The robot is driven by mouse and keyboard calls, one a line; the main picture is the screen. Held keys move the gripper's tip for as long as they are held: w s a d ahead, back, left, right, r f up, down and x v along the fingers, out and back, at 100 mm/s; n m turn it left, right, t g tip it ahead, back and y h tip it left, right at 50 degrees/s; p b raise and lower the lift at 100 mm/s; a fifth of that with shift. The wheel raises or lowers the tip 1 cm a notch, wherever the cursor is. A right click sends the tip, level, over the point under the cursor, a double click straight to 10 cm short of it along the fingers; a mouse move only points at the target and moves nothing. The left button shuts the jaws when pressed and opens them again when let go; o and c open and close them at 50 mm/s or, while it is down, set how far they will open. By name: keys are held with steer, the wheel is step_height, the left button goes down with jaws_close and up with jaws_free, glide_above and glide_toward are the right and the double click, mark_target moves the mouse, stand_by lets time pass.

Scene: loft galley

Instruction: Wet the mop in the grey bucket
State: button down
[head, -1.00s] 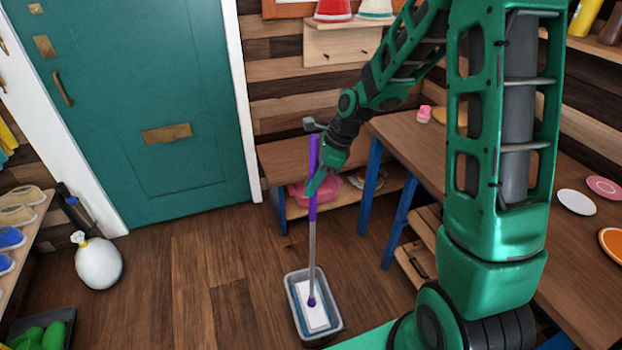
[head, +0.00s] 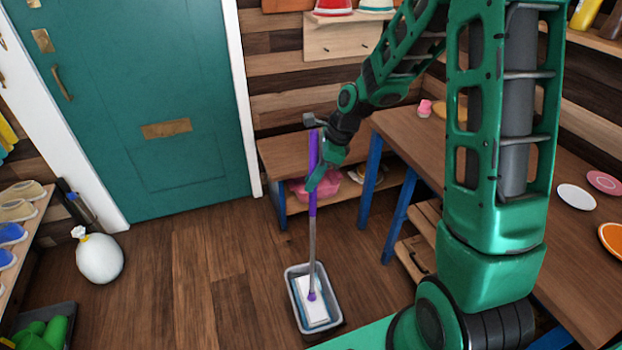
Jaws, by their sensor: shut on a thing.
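The mop has a purple handle grip (head: 313,150), a grey pole and a flat white head (head: 313,300) with a blue edge. It stands nearly upright. My gripper (head: 318,183) is shut on the purple part of the handle. The grey bucket (head: 331,327) stands on the wooden floor below, and the mop head is inside its rim as seen from above. I cannot tell how deep the head sits or whether there is water in the bucket.
A low wooden bench (head: 285,158) with a pink basin (head: 300,190) on its shelf stands behind the mop. A table (head: 400,130) with plates is at right. A white tied bag (head: 99,258) and a shoe rack are at left. Floor left of the bucket is clear.

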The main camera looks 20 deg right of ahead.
mark_target(312, 161)
steer(key=shift+f, duration=0.4)
stand_by(1.3)
steer(key=shift+r, duration=3.55)
